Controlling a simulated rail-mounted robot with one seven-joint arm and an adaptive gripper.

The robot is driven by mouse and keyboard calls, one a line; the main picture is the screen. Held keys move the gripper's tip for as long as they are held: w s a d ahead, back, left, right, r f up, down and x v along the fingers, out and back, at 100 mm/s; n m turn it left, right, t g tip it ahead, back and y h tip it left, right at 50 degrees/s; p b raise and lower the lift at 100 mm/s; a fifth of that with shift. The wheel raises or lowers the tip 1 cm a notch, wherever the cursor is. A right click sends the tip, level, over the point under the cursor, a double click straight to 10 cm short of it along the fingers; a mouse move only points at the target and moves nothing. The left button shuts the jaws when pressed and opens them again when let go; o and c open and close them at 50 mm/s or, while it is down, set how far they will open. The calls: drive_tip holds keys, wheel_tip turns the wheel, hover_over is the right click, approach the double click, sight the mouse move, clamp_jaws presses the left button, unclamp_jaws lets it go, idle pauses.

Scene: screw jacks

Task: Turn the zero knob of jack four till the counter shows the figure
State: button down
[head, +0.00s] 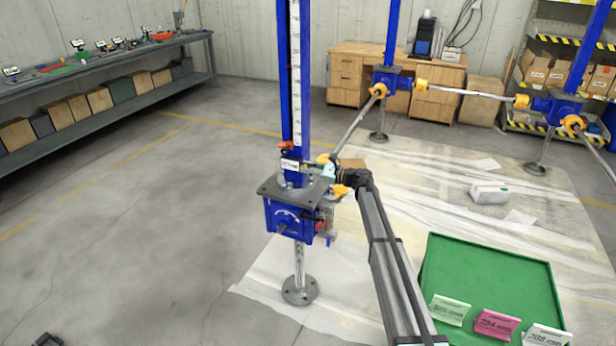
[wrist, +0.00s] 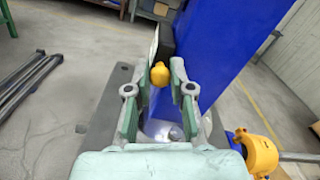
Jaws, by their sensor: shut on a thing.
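The nearest blue screw jack (head: 290,215) stands on a round metal foot, with a tall blue column (head: 283,70) and a white scale. No number is legible on it. A small counter (head: 290,164) sits low on the column; its figure is too small to read. In the wrist view the counter's dark housing (wrist: 167,38) shows edge-on, its face hidden. A yellow zero knob (wrist: 160,74) sits below it. My gripper (wrist: 160,72) is shut on the knob, a green-padded finger on each side. In the head view my gripper (head: 322,170) reaches the column from the right.
A green tray (head: 490,270) at lower right holds a green, a pink (head: 495,324) and a white card with figures hard to read. Two other blue jacks stand behind, linked by shafts (head: 470,94).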

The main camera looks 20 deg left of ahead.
drive_tip(key=shift+n+b, duration=1)
drive_tip(key=shift+b, duration=0.2)
drive_tip(key=c, duration=1)
unclamp_jaws()
drive_tip(key=shift+c, duration=0.2)
drive_tip(key=d, duration=1.2)
drive_tip(key=shift+s, duration=0.15)
